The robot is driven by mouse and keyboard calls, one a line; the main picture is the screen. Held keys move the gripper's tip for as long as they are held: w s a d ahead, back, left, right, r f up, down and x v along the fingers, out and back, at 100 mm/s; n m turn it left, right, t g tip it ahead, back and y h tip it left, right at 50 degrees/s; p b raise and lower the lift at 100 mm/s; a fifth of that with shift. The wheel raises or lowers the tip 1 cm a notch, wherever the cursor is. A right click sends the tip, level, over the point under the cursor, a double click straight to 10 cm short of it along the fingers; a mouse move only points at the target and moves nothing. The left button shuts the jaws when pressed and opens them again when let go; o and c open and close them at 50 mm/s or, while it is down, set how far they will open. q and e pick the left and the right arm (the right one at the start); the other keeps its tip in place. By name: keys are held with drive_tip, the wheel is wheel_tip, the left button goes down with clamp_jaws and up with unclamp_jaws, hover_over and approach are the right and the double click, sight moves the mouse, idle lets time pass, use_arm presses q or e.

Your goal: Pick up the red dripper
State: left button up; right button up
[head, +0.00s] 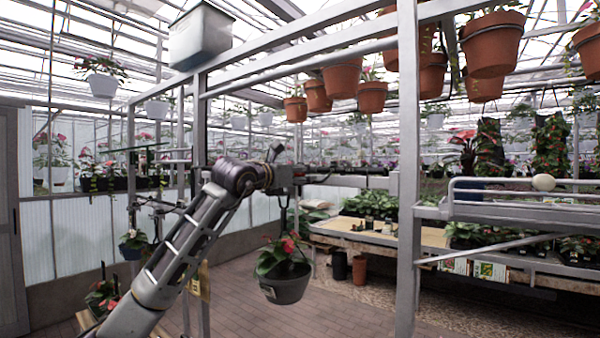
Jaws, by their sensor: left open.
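I cannot make out a red dripper for certain in the head view. My left gripper (308,178) is at mid-height near the middle of the picture, at the end of my grey arm, which rises from the lower left. It is open, seen from behind, and its fingers are small and dark against the background. A grey hanging pot (284,288) with green leaves and red blooms (290,246) hangs just below the gripper. My right gripper is not in view.
A metal frame post (407,200) stands right of the gripper. Terracotta pots (491,48) hang overhead. A plant bench (375,239) stands behind. The brick floor (240,305) shows clear space.

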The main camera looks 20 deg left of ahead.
use_arm(q)
drive_tip(key=shift+w, duration=0.15)
drive_tip(key=shift+c, duration=0.5)
drive_tip(key=c, duration=0.7)
